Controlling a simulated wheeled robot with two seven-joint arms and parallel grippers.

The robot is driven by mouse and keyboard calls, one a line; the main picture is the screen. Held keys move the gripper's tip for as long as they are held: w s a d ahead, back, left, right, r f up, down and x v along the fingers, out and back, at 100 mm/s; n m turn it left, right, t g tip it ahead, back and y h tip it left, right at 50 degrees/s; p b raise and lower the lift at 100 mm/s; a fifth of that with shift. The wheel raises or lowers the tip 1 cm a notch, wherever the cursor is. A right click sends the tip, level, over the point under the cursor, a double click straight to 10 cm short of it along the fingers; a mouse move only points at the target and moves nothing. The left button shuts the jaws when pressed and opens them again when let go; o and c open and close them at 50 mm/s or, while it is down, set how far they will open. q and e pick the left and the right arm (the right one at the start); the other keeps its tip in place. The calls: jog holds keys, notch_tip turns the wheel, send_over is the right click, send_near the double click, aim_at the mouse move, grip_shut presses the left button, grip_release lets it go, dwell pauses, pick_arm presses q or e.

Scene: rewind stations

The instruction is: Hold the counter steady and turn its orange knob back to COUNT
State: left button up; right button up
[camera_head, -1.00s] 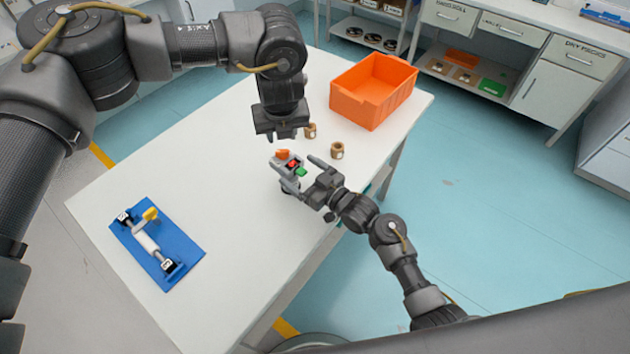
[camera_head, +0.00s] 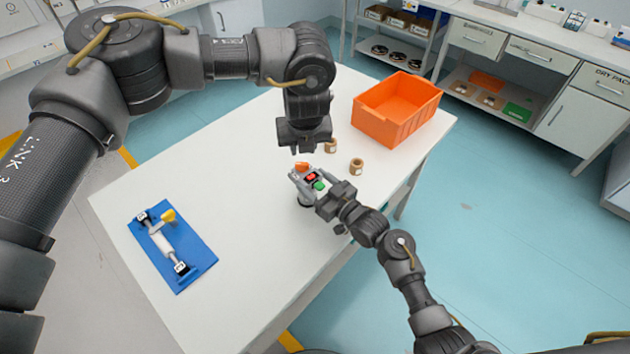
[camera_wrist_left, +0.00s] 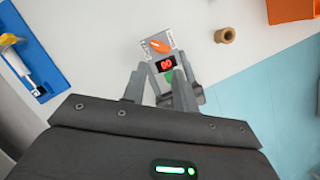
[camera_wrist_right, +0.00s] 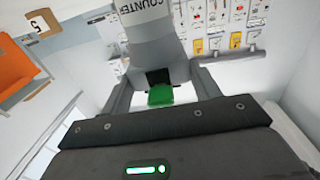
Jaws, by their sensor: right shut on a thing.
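The counter (camera_head: 307,178) stands near the table's right edge, with an orange knob (camera_head: 301,167), a red display and a green button on its face. In the left wrist view the display (camera_wrist_left: 166,64) reads 00 and the knob (camera_wrist_left: 160,46) sits between small labels, too small to read surely. My right gripper (camera_head: 319,187) is shut on the counter's body from the right; its wrist view shows the grey body marked COUNTER (camera_wrist_right: 150,45) between the fingers. My left gripper (camera_head: 303,148) points down just above and behind the knob, fingers apart and empty.
Two small brown spools (camera_head: 357,165) stand behind the counter, near an orange bin (camera_head: 398,108). A blue board (camera_head: 172,246) with a yellow-handled fixture lies at the left. The table (camera_head: 250,225) between board and counter is clear.

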pick_arm(q)
jog(key=shift+s+d+f+n+g+h, duration=0.2)
jog(key=shift+d+f+n+g+h, duration=0.15)
jog(key=shift+d+f, duration=0.35)
jog(key=c, duration=0.5)
jog(key=shift+w+d+r+n, duration=0.1)
jog(key=shift+w+d+n, duration=0.1)
jog(key=shift+n, duration=0.4)
jog(key=shift+w+d+r+n, duration=0.1)
jog(key=shift+w+d+n, duration=0.1)
jog(key=shift+n, duration=0.35)
grip_shut()
jog(key=w+a+n, duration=0.1)
jog(key=w+n, duration=0.2)
jog(key=n, duration=1.2)
jog(key=w+r+n, duration=0.1)
jog(key=w+n, duration=0.1)
jog(key=n, duration=1.4)
jog(key=shift+w+a+r, duration=0.3)
jog(key=shift+w+a, duration=0.05)
jog(key=shift+w, duration=0.05)
